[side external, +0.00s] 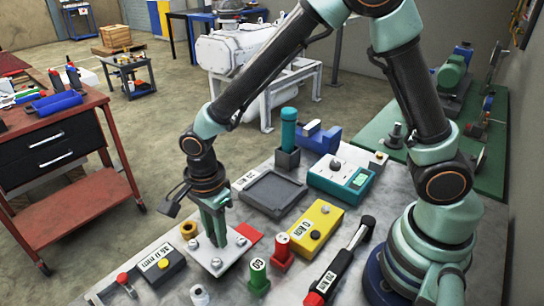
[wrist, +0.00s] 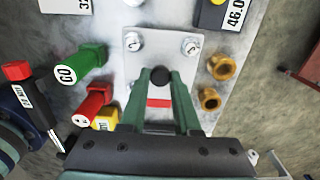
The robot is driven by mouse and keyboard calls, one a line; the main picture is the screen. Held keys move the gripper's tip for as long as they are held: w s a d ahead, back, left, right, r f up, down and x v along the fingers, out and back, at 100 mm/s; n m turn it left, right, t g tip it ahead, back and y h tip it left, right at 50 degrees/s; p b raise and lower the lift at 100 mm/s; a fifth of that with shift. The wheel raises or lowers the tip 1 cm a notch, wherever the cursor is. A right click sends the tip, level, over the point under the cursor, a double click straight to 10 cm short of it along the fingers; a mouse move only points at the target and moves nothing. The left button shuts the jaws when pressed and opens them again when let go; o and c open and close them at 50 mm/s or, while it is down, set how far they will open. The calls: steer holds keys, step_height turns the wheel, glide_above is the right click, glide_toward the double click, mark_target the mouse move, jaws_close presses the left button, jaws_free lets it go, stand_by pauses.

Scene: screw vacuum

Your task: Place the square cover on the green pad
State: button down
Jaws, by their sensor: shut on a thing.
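The square cover (side external: 228,258) is a silver plate with bolts near its corners and a dark knob in its middle. It also shows in the wrist view (wrist: 148,52). My gripper (side external: 214,238) points down, and its green fingers are closed on the knob, as the wrist view (wrist: 160,78) shows too. The plate is low over the grey table; I cannot tell whether it touches. A red pad (side external: 249,233) shows beside the plate's far right edge, and a red strip shows between the fingers in the wrist view (wrist: 160,103). I cannot make out a separate green pad.
A green block (side external: 258,275) and a red block (side external: 283,250) stand to the right of the cover. A yellow box (side external: 314,226) and a red-handled wrench (side external: 338,265) lie beyond. A grey tray (side external: 272,193) is behind. Brass rings (wrist: 222,67) sit close by.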

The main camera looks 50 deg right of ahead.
steer(key=shift+f, duration=1.55)
steer(key=shift+f, duration=0.15)
steer(key=c, duration=0.6)
jaws_free()
steer(key=shift+c, duration=0.2)
step_height(320, 180, up, 12)
steer(key=s+d+r+n+t, duration=0.2)
steer(key=d+r+n, duration=0.3)
steer(key=d+n, duration=0.4)
steer(key=s+d+r+n+t, duration=0.3)
steer(key=s+d+r+n, duration=0.1)
steer(key=d+n, duration=0.5)
steer(key=shift+r+t, duration=0.3)
steer(key=shift+r, duration=0.35)
